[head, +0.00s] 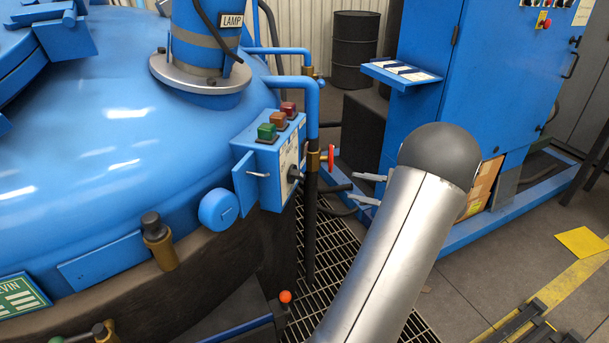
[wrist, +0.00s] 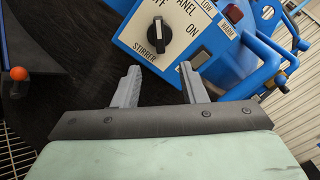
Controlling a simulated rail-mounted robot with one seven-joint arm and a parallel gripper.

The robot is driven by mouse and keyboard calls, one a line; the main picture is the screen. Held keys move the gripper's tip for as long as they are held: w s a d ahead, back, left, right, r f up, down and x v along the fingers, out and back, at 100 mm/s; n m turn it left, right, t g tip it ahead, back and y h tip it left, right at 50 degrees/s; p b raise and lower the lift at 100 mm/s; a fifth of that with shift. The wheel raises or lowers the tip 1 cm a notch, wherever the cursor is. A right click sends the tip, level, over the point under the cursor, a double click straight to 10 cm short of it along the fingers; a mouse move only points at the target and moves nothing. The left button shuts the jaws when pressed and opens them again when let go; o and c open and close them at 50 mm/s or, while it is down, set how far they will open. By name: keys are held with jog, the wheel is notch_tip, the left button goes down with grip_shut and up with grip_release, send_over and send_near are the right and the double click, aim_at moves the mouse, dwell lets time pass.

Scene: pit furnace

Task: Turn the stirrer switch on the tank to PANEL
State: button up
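The stirrer switch (wrist: 160,34) is a black round knob with a white line, on a white plate (wrist: 180,55) lettered STIRRER, PANEL, ON and a cut-off label that seems to be OFF. Its white line points up in the wrist picture, roughly towards the cut-off label. In the head view the knob (head: 294,174) sits on the right face of the blue control box (head: 247,182) on the tank (head: 110,120). My gripper (head: 360,187) is right of the knob, apart from it. In the wrist view my gripper (wrist: 160,70) is open and empty, fingers short of the knob.
A blue pipe (head: 312,105) with a red-handled valve (head: 331,157) stands close beside the control box, near my gripper. A blue cabinet (head: 480,80) stands behind at right. An orange ball-topped lever (head: 285,296) is below. Grating (head: 320,265) covers the floor there.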

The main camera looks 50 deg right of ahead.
aim_at(303, 176)
jog(key=x, duration=1.4)
jog(key=shift+w+a, duration=0.2)
jog(key=shift+w, duration=0.05)
grip_shut()
